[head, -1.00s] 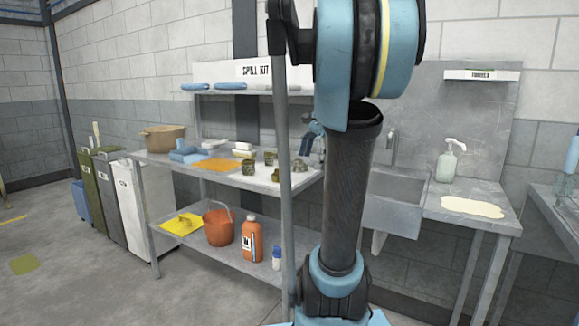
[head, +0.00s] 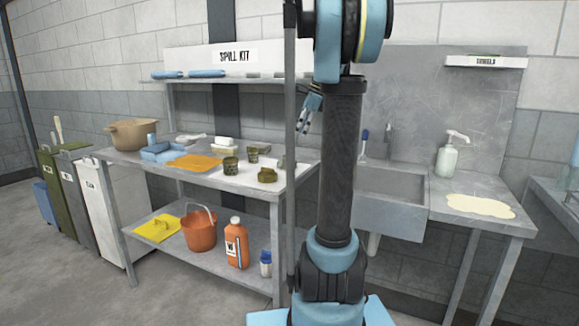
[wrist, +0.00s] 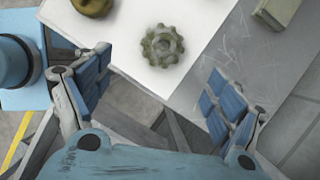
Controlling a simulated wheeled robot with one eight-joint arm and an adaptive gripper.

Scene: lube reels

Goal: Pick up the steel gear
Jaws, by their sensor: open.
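The steel gear (wrist: 162,45) is a toothed, grey-olive ring with a central hole. It lies flat on a white sheet (wrist: 205,22) on the workbench, near the top middle of the wrist view. My gripper (wrist: 158,72) is open and empty, its blue-padded fingers on either side below the gear in the picture. The fingers are apart from the gear. In the head view my gripper (head: 303,128) hangs above the bench's right end, partly behind my arm. I cannot clearly tell the gear from the other small parts there.
A brass-coloured part (wrist: 92,5) and an olive block (wrist: 275,10) lie near the gear. The bench (head: 135,162) also holds a tan pot (head: 132,134) and an orange cloth (head: 195,161). A shelf (head: 205,84) runs above its back. A sink (head: 385,190) stands to the right.

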